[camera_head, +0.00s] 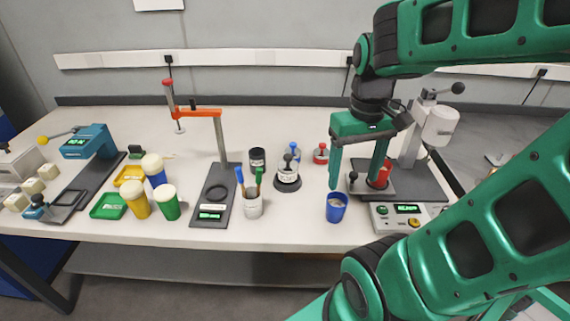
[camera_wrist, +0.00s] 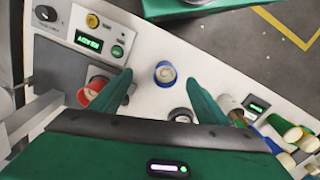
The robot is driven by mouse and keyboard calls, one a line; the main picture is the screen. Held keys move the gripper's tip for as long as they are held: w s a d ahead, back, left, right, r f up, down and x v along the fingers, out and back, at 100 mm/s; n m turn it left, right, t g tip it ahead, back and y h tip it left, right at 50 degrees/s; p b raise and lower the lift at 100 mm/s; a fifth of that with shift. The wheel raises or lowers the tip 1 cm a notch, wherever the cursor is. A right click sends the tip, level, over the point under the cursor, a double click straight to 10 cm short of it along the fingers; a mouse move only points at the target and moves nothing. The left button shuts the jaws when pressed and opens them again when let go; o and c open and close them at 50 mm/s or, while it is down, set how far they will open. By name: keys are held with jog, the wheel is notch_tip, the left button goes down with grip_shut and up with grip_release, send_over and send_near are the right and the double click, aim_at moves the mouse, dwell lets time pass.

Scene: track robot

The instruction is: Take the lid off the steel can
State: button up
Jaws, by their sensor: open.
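The steel can (camera_head: 288,174) stands upright on a round dark base near the middle of the bench, with a dark-knobbed lid (camera_head: 288,159) on top. My gripper (camera_head: 356,184) is open and empty, to the right of the can and apart from it, pointing down. In the wrist view my gripper (camera_wrist: 159,80) also shows open, with nothing between the fingers. A round greyish top low between the fingers there is partly hidden, and I cannot tell if it is the can.
A blue cup (camera_head: 336,208) stands just in front of my gripper. A red cup (camera_head: 380,172) sits on the press base behind a control box (camera_head: 400,217).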

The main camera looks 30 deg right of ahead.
jog(key=w+a+r+n, duration=0.1)
jog(key=w+r+n, duration=0.2)
jog(key=w+n, duration=0.7)
jog(key=n, duration=0.4)
send_near(287, 155)
jog(key=shift+w+d, duration=0.1)
jog(key=shift+n, duration=0.3)
notch_tip(287, 155, down, 5)
jog(key=shift+f, duration=2.8)
jog(key=c, duration=1.1)
